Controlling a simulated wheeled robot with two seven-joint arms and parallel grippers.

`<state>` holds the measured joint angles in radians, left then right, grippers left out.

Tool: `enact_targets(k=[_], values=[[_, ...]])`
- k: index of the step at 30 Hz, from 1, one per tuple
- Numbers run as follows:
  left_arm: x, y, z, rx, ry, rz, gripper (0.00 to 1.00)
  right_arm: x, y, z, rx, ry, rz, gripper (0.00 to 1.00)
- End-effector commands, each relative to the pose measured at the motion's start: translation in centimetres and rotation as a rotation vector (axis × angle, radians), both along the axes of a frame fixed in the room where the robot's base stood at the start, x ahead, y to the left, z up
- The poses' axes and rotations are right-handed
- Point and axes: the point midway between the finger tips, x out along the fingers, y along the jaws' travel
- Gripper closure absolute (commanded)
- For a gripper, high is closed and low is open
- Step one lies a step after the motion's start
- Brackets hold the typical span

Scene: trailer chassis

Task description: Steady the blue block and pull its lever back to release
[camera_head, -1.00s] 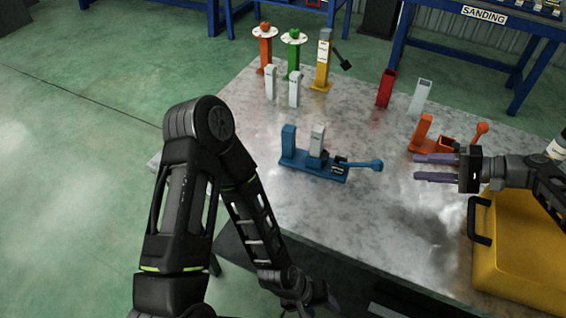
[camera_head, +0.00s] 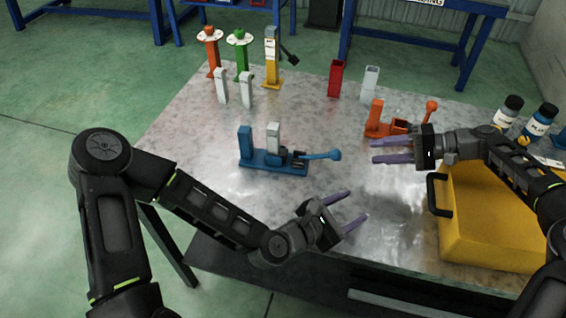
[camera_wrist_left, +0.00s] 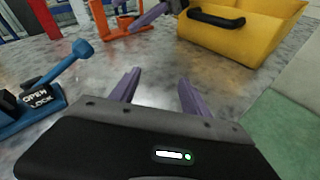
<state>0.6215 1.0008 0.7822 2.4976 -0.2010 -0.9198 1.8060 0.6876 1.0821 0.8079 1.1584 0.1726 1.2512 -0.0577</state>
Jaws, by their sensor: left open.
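The blue block (camera_head: 272,160) stands on the metal table, with a light grey upright piece in it. Its blue lever (camera_head: 322,155) points right and ends in a round knob. In the left wrist view the lever (camera_wrist_left: 62,66) and an "OPEN LOCK" label show at the left edge. My left gripper (camera_head: 357,208) is open and empty over the table's front part, to the lower right of the block and apart from it. My right gripper (camera_head: 373,151) is open and empty, right of the lever knob, its fingers pointing left towards it.
An orange block with a lever (camera_head: 388,122) stands behind my right gripper. A yellow case (camera_head: 485,220) fills the table's right front. White posts (camera_head: 221,86), a red tube (camera_head: 336,78) and coloured stands are at the back. The table surface (camera_head: 205,140) left of the block is bare.

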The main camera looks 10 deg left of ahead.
Motion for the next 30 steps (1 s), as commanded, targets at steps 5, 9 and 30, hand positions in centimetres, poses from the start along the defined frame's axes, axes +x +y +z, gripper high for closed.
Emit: enact_targets(k=[5,9,30], values=[[5.5,10.6,-0.3,-0.132,-0.046,0.303,0.45,0.0,0.0,0.0,0.000,0.000,0.000,0.64],[7.4,18.8,-0.3,-0.226,-0.104,0.504,0.45,0.0,0.0,0.0,0.000,0.000,0.000,0.64],[7.1,29.7,-0.1,-0.345,-0.214,0.746,0.45,0.0,0.0,0.0,0.000,0.000,0.000,0.64]])
